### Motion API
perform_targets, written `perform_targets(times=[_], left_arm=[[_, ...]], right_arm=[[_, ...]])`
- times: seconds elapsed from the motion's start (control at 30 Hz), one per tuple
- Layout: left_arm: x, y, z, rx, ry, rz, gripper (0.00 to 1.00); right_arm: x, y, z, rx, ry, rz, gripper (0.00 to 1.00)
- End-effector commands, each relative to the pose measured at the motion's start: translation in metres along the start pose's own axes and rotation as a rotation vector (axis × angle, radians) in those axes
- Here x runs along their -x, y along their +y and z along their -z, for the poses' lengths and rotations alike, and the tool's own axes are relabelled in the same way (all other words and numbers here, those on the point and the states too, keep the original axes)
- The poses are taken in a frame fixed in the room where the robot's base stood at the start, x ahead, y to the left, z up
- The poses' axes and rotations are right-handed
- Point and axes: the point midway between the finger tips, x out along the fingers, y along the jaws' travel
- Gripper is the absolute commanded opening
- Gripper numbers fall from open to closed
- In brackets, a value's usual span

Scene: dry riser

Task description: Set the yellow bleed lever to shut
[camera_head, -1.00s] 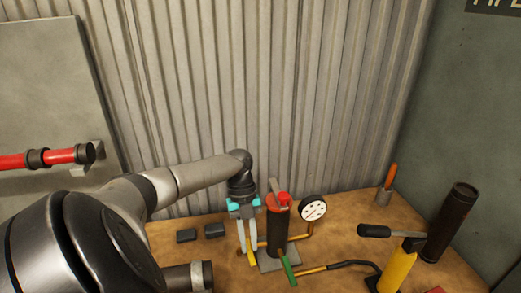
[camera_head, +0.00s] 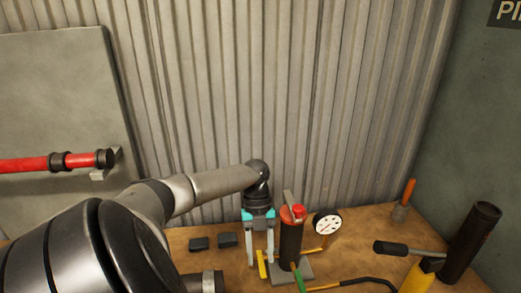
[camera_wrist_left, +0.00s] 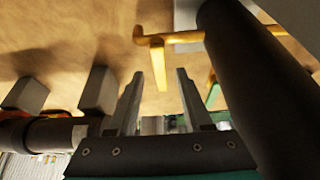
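The yellow bleed lever (camera_head: 262,264) is a short bar low on the left side of the dark cylinder with a red top (camera_head: 291,240). My left gripper (camera_head: 260,262) points down at it, open, one pale finger on each side in the head view. In the left wrist view, the lever (camera_wrist_left: 157,62) hangs from a brass pipe (camera_wrist_left: 178,38) just beyond and between the open fingertips (camera_wrist_left: 160,74). No contact is visible there. My right gripper is in neither view.
A white-faced gauge (camera_head: 327,224) and a green lever (camera_head: 300,279) are close to the cylinder's right. Two dark blocks (camera_head: 213,242) lie left of my gripper. A yellow pump body (camera_head: 417,279) with a black handle and a dark tube (camera_head: 470,242) stand right.

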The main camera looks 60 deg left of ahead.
Motion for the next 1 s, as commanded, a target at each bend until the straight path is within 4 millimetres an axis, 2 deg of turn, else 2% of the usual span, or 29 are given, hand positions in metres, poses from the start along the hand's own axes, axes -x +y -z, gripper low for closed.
perform_targets(times=[0.23,0.37,0.47,0.8,1.0], left_arm=[[0.002,0.000,0.000,0.001,-0.001,0.001,0.50],[0.013,0.000,-0.001,0.001,-0.003,0.002,0.50],[0.030,-0.001,-0.001,0.001,-0.004,0.003,0.50],[0.110,-0.001,-0.001,0.001,-0.004,0.006,0.50],[0.138,-0.001,0.000,0.000,-0.002,0.004,0.50]], right_arm=[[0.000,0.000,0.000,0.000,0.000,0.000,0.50],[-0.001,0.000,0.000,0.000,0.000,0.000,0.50],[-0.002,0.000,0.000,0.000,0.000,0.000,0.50],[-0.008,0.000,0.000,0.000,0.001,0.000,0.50],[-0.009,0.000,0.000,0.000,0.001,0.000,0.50]])
